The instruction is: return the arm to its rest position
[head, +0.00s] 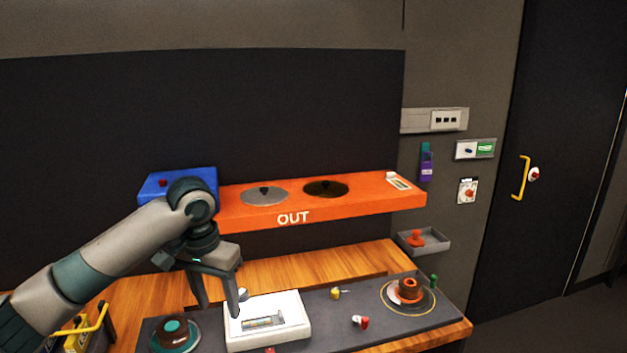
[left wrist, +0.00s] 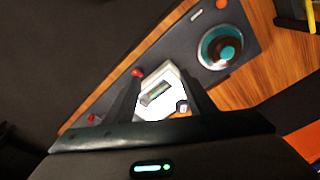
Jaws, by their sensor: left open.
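My left gripper (head: 219,300) comes in from the left in the head view, its fingers pointing down with a gap between them. It is open and empty, above the left edge of a white panel box (head: 295,337) with a small display window. In the left wrist view the white box (left wrist: 162,98) shows between the two dark fingers. I cannot tell exactly how high the fingertips are above it. My right gripper is not in view.
A dark mat (head: 345,309) on the wooden table bears a teal-topped round piece (head: 174,332), an orange-brown round piece (head: 408,289) and small knobs. An orange shelf (head: 350,204) marked OUT and a blue block (head: 150,188) stand behind. A grey tray (head: 432,243) hangs at right.

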